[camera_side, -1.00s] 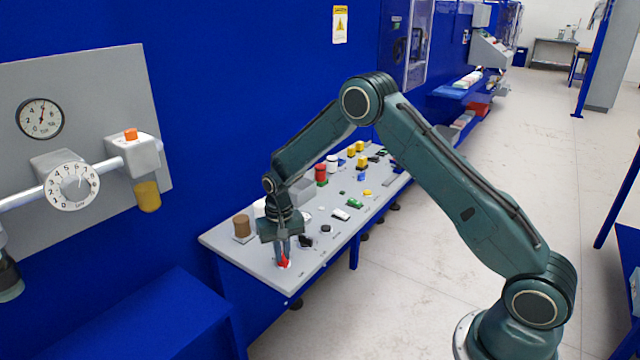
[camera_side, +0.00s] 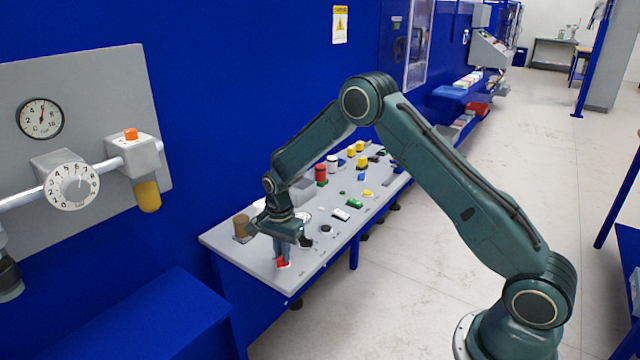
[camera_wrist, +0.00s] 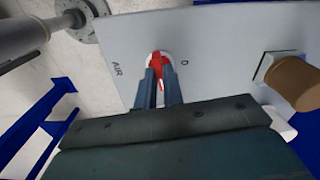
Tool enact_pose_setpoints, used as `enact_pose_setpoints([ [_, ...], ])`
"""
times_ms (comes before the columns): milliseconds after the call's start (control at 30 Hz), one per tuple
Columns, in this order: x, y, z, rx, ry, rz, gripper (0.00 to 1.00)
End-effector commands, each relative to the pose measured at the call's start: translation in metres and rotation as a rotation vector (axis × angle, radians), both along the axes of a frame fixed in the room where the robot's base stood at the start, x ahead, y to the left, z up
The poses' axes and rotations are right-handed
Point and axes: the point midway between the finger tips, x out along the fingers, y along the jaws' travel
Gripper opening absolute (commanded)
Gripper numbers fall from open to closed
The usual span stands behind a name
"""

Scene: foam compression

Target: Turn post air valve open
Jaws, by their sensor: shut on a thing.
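The air valve is a red knob (camera_side: 282,263) on a pale round base near the front left end of the grey control panel (camera_side: 320,251). In the wrist view the red knob (camera_wrist: 160,60) sits between the letters "AIR" and a "D" mark. My gripper (camera_side: 283,258) points down at the knob, and its fingers are shut on it. In the wrist view the two fingers (camera_wrist: 161,85) stand on either side of the red knob and hide part of it.
A brown cylinder (camera_side: 241,226) on a square base stands left of my gripper. A black knob (camera_side: 325,229) and several coloured buttons lie further along the panel. The blue wall rises behind. Open floor (camera_side: 420,280) is to the right.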

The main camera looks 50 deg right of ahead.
Motion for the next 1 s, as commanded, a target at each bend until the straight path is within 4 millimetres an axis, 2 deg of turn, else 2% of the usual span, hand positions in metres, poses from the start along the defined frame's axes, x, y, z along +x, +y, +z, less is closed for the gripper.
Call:
enact_pose_setpoints([
  [300,0.0004,-0.0008,0.0003,-0.002,-0.001,-0.133,0.00],
  [767,0.0004,-0.0009,0.0003,-0.002,-0.001,-0.152,0.00],
  [800,0.0004,-0.0009,0.0003,-0.002,-0.001,-0.152,0.13],
  [900,0.0003,-0.0008,0.0003,-0.001,-0.001,-0.151,0.31],
  [1000,0.0003,-0.0006,0.0002,-0.001,-0.001,-0.150,0.31],
])
